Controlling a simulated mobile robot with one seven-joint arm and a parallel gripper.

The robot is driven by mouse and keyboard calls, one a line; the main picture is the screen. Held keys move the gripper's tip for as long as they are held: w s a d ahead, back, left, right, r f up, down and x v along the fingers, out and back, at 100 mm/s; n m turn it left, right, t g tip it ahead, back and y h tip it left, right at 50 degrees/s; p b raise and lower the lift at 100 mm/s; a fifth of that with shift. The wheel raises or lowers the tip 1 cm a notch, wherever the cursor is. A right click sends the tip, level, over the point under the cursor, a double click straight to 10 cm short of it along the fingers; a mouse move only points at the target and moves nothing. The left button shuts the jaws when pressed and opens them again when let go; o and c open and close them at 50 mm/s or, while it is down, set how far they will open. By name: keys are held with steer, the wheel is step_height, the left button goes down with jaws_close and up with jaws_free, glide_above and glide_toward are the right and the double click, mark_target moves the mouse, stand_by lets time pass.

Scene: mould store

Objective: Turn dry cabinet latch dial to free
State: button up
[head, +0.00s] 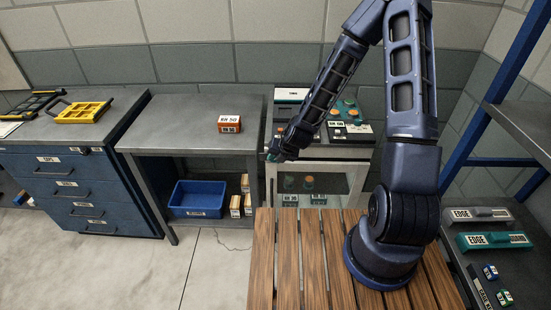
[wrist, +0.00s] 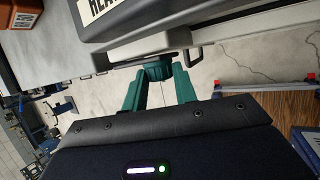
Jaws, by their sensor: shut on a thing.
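The dry cabinet (head: 355,166) stands against the wall behind my wooden deck, with a pale frame and a glass front. My gripper (head: 272,156) is at the upper left of its front. In the wrist view my gripper's two green fingers (wrist: 155,88) reach to the cabinet's front edge and are shut on a small dark green latch dial (wrist: 157,66). The dial's setting cannot be read, as the fingers cover part of it. A dark bar handle (wrist: 195,54) is beside the dial on the cabinet front. In the head view the dial is hidden by my gripper.
A grey table (head: 180,118) with an orange labelled box (head: 229,123) stands left of the cabinet, a blue bin (head: 197,199) on its lower shelf. A blue drawer unit (head: 75,185) is further left. A blue-framed shelf (head: 525,130) is at right. Floor at front left is clear.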

stand_by(0.3)
steer(key=o, duration=1)
steer(key=shift+r, duration=0.1)
steer(key=shift+s+d+r, duration=0.2)
steer(key=shift+r, duration=1.35)
steer(key=shift+s+d+r, duration=0.15)
steer(key=shift+s+r, duration=0.05)
steer(key=shift+r, duration=1.35)
steer(key=shift+s+d+r, duration=0.2)
steer(key=shift+r, duration=1.35)
